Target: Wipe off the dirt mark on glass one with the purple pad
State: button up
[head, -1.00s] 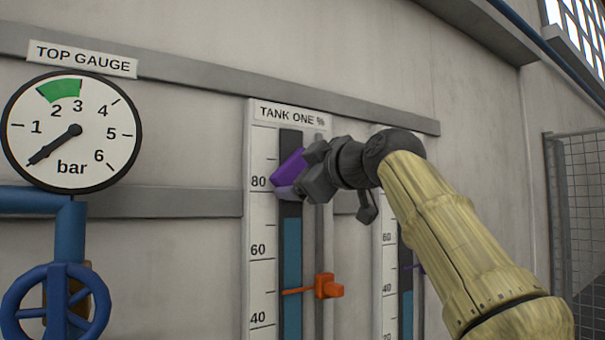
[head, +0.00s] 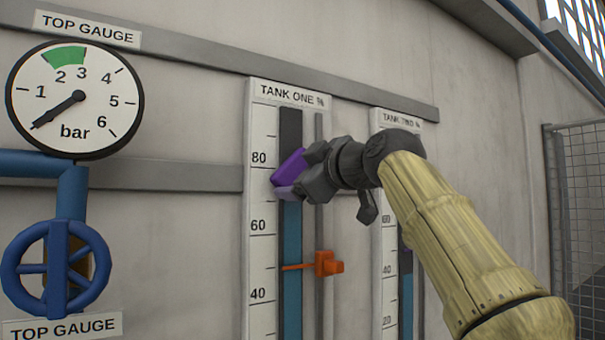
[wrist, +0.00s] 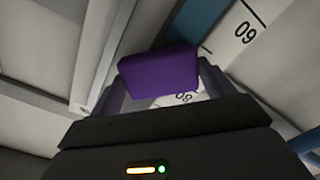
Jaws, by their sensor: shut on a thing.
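My gripper (head: 302,173) is shut on the purple pad (head: 287,171). The pad is at the tank one glass (head: 291,240), a little below the 80 mark; I cannot tell whether it touches the glass. The glass is a tall strip, dark above and blue below, beside a white scale (head: 259,200). In the wrist view the purple pad (wrist: 158,76) sits between the fingers and covers part of the scale and glass. No dirt mark is visible; the pad and gripper hide part of the glass.
An orange pointer (head: 326,264) sits on a rail right of the glass, below the gripper. The tank two scale (head: 386,200) is partly behind my arm. A round bar gauge (head: 74,100) and blue valve wheel (head: 58,268) are at left, a mesh fence (head: 583,210) at right.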

aim_at(293, 129)
jog(key=shift+f, duration=0.5)
jog(key=shift+r+p, duration=1.4)
jog(key=shift+r, duration=0.25)
jog(key=shift+r+p, duration=1.65)
jog(key=shift+r+p, duration=1.5)
jog(key=shift+r, duration=0.05)
